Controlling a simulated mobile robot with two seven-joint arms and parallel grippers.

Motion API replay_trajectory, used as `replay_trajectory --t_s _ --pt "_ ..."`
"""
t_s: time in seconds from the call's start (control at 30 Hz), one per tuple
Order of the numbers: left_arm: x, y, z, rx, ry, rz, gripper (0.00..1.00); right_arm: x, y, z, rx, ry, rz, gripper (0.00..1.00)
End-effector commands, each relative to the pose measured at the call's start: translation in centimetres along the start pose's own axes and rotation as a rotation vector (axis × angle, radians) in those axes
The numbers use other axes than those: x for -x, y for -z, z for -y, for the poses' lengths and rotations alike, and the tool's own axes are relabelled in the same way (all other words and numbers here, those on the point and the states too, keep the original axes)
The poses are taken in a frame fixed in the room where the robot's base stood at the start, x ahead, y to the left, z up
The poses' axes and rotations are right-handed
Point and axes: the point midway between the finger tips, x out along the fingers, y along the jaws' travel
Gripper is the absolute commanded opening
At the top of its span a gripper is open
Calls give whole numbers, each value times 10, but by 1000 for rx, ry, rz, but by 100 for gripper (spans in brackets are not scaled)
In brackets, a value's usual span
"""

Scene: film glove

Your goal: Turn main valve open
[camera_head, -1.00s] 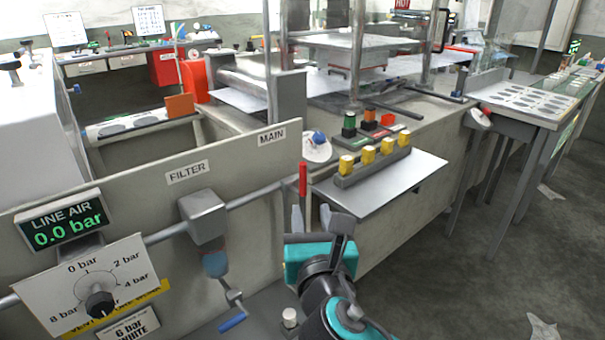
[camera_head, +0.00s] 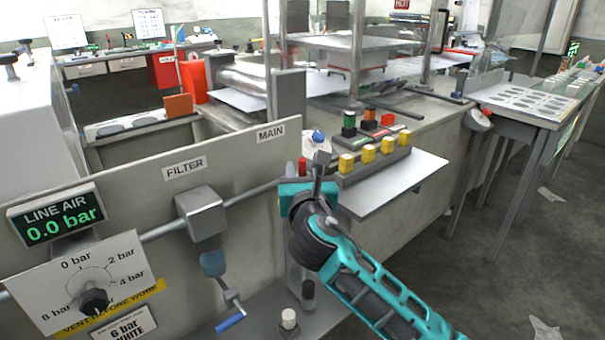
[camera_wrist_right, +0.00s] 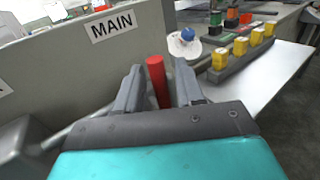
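The red main valve handle (camera_head: 302,167) stands upright beside the pipe, below the MAIN label (camera_head: 271,133). In the head view only its top shows. My right gripper (camera_head: 311,165) is at the handle and hides its lower part. In the right wrist view the red handle (camera_wrist_right: 158,80) stands between the two fingers of the right gripper (camera_wrist_right: 158,85), with narrow gaps on both sides, so the gripper looks open. Contact with the handle cannot be made out. The line air display (camera_head: 57,218) reads 0.0 bar. My left gripper is not in view.
The filter (camera_head: 203,215) and the regulator dial (camera_head: 90,285) sit left along the pipe. A row of yellow knobs (camera_head: 368,154) and a metal shelf (camera_head: 400,183) stand close right of my gripper. The floor at the right is mostly open.

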Motion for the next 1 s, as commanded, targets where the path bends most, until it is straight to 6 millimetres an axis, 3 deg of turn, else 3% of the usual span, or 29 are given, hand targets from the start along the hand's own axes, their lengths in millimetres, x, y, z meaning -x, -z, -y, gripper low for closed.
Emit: replay_trajectory --t_s 0.27,0.7,1.0 --pt "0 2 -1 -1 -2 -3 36 -2 0 0 0 -1 0 38" --pt "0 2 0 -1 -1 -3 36 -1 0 0 0 0 0 0" --pt "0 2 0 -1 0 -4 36 -1 0 0 0 0 -1 0"
